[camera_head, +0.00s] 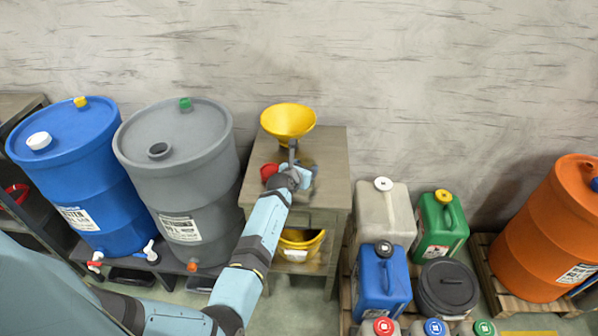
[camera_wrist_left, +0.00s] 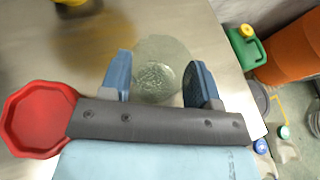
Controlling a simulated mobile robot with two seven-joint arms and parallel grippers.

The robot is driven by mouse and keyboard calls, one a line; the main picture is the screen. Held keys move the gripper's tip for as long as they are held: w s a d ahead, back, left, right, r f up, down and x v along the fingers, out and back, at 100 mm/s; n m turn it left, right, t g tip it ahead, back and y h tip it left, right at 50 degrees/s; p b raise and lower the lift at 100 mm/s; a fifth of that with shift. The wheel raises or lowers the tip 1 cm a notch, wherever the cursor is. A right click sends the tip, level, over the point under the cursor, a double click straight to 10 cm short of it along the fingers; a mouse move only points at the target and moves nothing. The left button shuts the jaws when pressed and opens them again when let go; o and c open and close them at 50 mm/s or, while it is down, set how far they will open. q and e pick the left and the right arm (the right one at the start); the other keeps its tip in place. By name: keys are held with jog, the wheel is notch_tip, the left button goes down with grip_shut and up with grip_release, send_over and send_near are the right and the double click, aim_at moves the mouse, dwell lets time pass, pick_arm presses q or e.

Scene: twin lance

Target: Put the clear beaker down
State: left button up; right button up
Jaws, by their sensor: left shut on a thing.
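The clear beaker (camera_wrist_left: 157,62) is between the two blue fingers of my left gripper (camera_wrist_left: 160,76) in the left wrist view. The gripper is shut on it. The beaker is see-through, with the table top (camera_wrist_left: 215,45) showing behind it. I cannot tell whether its base touches the top. In the head view my left gripper (camera_head: 298,172) is over the small wooden table (camera_head: 328,178), and the beaker is hard to make out there. My right gripper is not in view.
A yellow funnel (camera_head: 288,120) stands at the table's back. A red vessel (camera_wrist_left: 38,118) is left of the gripper, also seen in the head view (camera_head: 269,172). A grey drum (camera_head: 180,170) stands left; jerrycans (camera_head: 382,213) stand right. The table's right side looks clear.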

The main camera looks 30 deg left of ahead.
pick_arm(q)
jog(key=shift+f, duration=0.3)
jog(key=shift+r, duration=0.1)
jog(key=shift+d+f, duration=0.1)
jog(key=shift+f, duration=0.1)
jog(key=o, duration=0.9)
jog(key=shift+r, duration=0.1)
